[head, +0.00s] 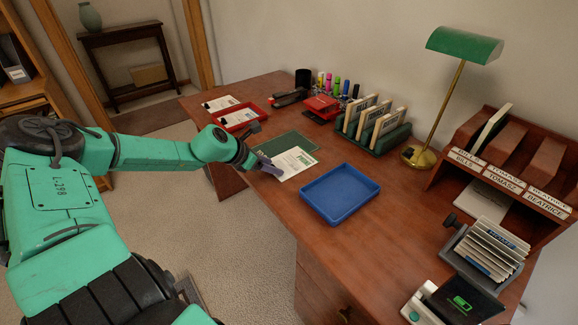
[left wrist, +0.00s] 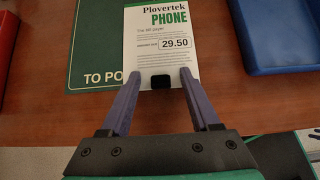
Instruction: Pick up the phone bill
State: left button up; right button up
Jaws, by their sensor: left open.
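The phone bill (head: 295,162) is a white sheet with a green heading. It lies on the desk, partly over a dark green mat (head: 284,145). In the left wrist view the bill (left wrist: 165,50) reads "Plovertek PHONE" and "29.50", with a small black piece (left wrist: 160,82) at its near edge. My left gripper (head: 268,167) is at the bill's near edge. In the left wrist view its two fingers (left wrist: 159,76) are open, one on each side of the black piece, with their tips by the bill's lower edge. My right gripper is not in view.
A blue tray (head: 341,213) is right of the bill. A red tray (head: 238,121) with a paper is to the left. Behind are a green rack (head: 376,134) and a lamp (head: 464,50). A sorter (head: 510,165) and card file (head: 487,250) stand at right.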

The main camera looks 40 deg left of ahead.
pick_arm(q)
grip_shut()
